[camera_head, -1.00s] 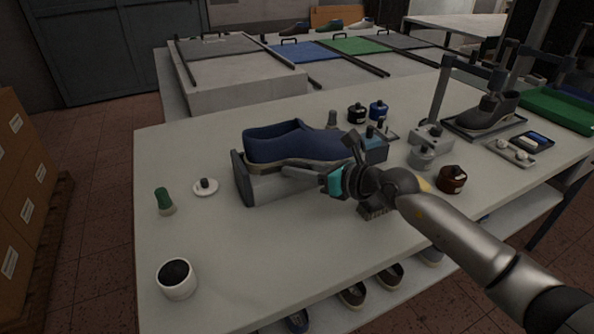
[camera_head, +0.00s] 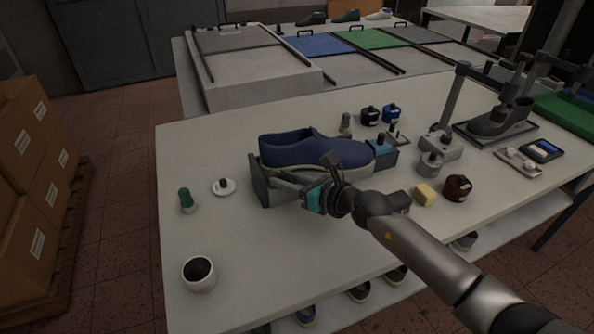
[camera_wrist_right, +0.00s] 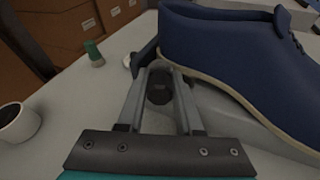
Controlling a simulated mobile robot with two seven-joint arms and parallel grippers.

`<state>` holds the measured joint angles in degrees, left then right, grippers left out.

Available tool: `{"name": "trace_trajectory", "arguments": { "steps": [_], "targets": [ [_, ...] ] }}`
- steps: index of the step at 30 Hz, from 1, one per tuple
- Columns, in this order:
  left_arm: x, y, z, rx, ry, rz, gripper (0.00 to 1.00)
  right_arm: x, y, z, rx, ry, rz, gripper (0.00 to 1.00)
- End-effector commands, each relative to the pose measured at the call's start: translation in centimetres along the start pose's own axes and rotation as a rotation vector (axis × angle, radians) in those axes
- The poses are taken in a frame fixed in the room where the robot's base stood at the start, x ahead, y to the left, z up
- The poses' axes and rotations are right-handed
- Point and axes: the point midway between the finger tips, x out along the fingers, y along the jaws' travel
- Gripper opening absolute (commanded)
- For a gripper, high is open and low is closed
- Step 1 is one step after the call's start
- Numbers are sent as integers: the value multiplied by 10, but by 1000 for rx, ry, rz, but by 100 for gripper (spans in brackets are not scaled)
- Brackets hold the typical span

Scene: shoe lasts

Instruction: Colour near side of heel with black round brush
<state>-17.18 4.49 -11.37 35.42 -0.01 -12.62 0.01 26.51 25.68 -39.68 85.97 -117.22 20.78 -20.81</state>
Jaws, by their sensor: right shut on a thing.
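The blue shoe (camera_head: 312,151) with a pale sole sits on a grey stand (camera_head: 262,184), its heel end to the left; it also shows in the right wrist view (camera_wrist_right: 225,50). My right gripper (camera_head: 278,180) is at the near side of the shoe, close below the heel end. In the right wrist view its fingers are shut on a dark round thing, seemingly the black round brush (camera_wrist_right: 160,88). The brush appears just beside the heel's sole edge; I cannot tell whether it touches. My left gripper is not in view.
A green-topped brush (camera_head: 186,200), a white round dish (camera_head: 223,187) and a white cup with dark contents (camera_head: 199,274) stand at the left. A yellow sponge (camera_head: 425,195) and a brown jar (camera_head: 457,188) are at the right. The front-left table is mostly clear.

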Motion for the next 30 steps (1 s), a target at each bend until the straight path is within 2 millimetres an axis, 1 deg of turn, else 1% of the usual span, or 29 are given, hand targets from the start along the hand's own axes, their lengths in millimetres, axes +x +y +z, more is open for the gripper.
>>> {"name": "trace_trajectory", "arguments": {
  "steps": [1,3,11,14,21,30],
  "targets": [
    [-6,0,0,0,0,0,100,1,3,4,1,-2,-1,0],
    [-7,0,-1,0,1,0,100,2,4,2,1,-2,-2,0],
    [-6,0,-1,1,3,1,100,3,5,0,-1,-1,-2,0],
    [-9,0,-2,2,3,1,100,1,6,0,0,0,-2,0],
    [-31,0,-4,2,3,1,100,-19,17,-5,1,2,-2,0],
    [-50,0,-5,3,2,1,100,-42,30,-16,1,3,-2,0]
  ]
}}
